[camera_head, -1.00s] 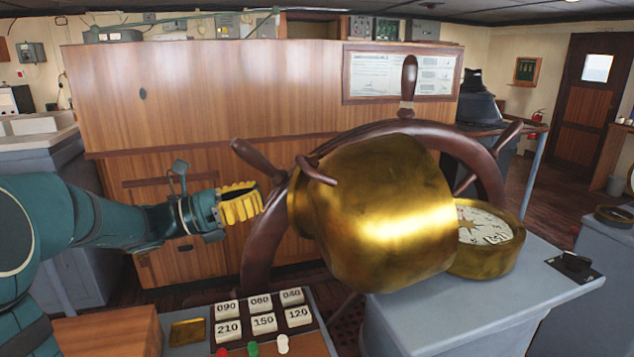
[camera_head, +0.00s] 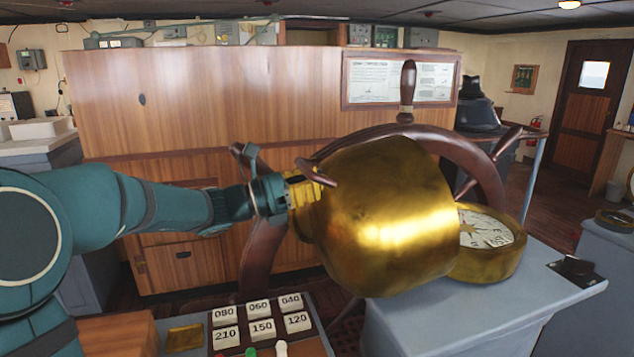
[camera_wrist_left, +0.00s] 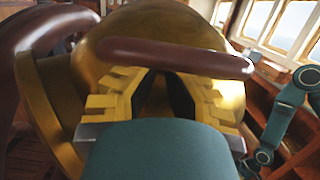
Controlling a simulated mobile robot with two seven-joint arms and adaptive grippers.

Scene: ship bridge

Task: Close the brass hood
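The brass hood (camera_head: 390,215) is a large, shiny shell, tipped open to the left of the brass-rimmed compass (camera_head: 488,230), whose dial is uncovered. A dark red-brown handle (camera_head: 316,171) is on the hood's left side. My left gripper (camera_head: 306,190) has yellow fingers and is at this handle, close against the hood. In the left wrist view, the handle (camera_wrist_left: 175,58) crosses over the fingertips and hides them. The fingers (camera_wrist_left: 160,95) stand apart with brass showing between them. I cannot tell whether they touch the handle. My right gripper is not in view.
A wooden ship's wheel (camera_head: 265,250) stands behind the hood and close to my left gripper. The grey stand (camera_head: 450,310) carries the compass. A tray of numbered blocks (camera_head: 262,328) is at the front. A wood-panelled cabinet (camera_head: 200,100) closes off the back.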

